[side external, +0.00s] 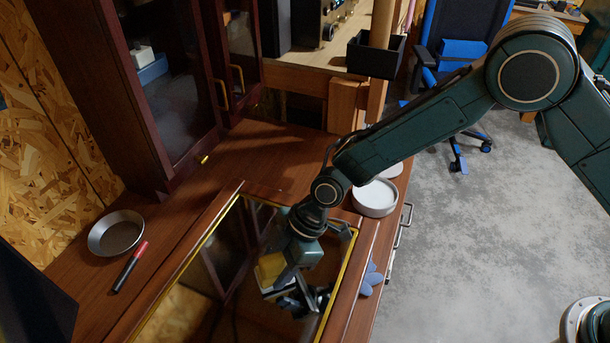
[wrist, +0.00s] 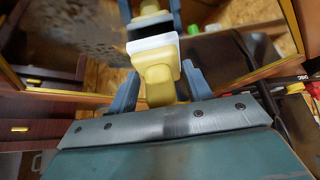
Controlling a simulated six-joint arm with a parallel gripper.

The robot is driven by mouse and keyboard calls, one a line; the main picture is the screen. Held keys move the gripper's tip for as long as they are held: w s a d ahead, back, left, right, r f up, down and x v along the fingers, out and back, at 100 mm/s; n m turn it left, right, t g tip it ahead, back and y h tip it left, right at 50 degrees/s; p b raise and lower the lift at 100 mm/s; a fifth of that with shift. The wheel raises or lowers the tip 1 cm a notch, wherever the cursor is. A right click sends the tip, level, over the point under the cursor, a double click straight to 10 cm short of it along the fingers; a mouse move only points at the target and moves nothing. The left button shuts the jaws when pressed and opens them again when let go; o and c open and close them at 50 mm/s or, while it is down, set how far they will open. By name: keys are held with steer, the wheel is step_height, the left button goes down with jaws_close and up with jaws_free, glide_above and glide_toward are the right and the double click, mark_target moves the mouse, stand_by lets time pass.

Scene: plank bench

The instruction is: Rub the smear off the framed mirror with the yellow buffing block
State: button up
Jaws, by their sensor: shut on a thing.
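The framed mirror (side external: 183,303) lies on the bench, with a wooden frame and a yellow inner edge, and reflects the cabinet and my gripper. My gripper (side external: 286,273) is over its right part, pointing down, and is shut on the yellow buffing block (side external: 270,266). In the wrist view the block (wrist: 159,86) sits between the two blue-grey fingers (wrist: 160,92), with its white pad (wrist: 153,44) towards the glass. Its reflection shows beyond a dark band; I cannot tell whether the pad touches. A speckled brownish smear (wrist: 92,28) shows on the glass, left of the block in the wrist view.
A metal bowl (side external: 116,234) and a red-and-black marker (side external: 130,266) lie left of the mirror. A white round dish (side external: 376,199) stands behind its right corner, and a blue petal-shaped thing (side external: 371,280) is at the right edge. A dark cabinet (side external: 176,80) stands behind.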

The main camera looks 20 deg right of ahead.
steer(key=shift+f, duration=0.35)
steer(key=shift+w, duration=0.1)
steer(key=shift+w+d+r, duration=0.1)
steer(key=shift+w+d, duration=1.25)
steer(key=shift+d, duration=0.1)
steer(key=shift+w+d+f, duration=0.2)
steer(key=shift+w+d, duration=1.2)
steer(key=shift+d, duration=0.05)
steer(key=shift+w+d, duration=0.15)
steer(key=shift+w+d+r, duration=0.15)
steer(key=shift+w+d, duration=1.1)
steer(key=shift+w, duration=0.05)
steer(key=shift+s+f, duration=0.1)
steer(key=shift+f, duration=0.1)
